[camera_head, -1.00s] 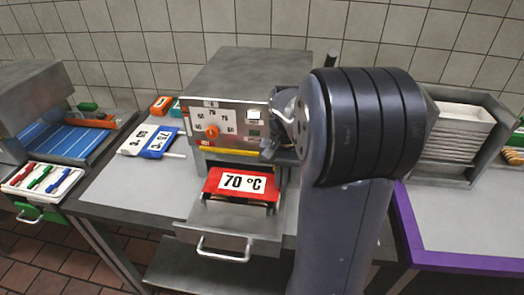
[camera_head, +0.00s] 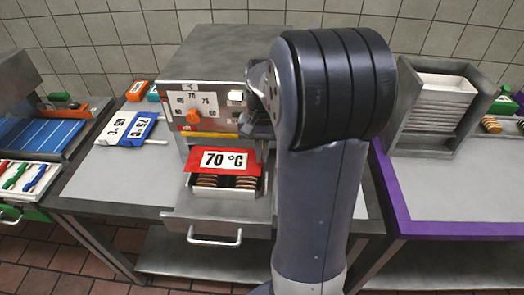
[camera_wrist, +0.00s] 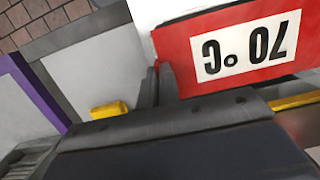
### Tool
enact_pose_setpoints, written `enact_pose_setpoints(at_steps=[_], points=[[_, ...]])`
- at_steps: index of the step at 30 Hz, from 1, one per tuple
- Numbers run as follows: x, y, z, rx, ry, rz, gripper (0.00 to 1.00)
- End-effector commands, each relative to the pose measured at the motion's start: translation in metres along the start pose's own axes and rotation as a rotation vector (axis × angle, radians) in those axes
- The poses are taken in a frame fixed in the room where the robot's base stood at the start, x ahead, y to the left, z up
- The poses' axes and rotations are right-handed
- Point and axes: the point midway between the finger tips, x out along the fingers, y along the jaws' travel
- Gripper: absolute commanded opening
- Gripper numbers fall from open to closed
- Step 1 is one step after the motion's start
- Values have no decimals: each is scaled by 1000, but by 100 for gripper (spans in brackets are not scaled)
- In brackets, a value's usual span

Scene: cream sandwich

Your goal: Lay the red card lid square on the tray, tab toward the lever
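The red card lid (camera_head: 252,163), with a white "70 °C" label, is above the back part of the tray (camera_head: 222,193). Round brown sandwich biscuits show in the tray in front of the lid's lower edge. In the wrist view the lid (camera_wrist: 178,62) fills the upper right, its label upside down. My gripper (camera_wrist: 157,84) has its dark fingers close together at the lid's edge and appears shut on it. Its tab is not clearly visible. In the head view my arm mostly hides the gripper. A yellow bar, possibly the lever, shows at both sides of my gripper in the wrist view (camera_wrist: 108,110).
A grey machine (camera_head: 215,55) with an orange dial (camera_head: 193,117) stands behind the tray. Blue and white temperature cards (camera_head: 138,128) lie left of it. The left counter front is clear.

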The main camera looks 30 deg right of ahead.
Motion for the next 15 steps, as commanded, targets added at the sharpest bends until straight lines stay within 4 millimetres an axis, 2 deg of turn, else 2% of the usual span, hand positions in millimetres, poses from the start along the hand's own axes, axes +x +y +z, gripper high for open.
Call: enact_pose_setpoints(at_steps=[15], points=[[22,0,-3,0,-1,0,0]])
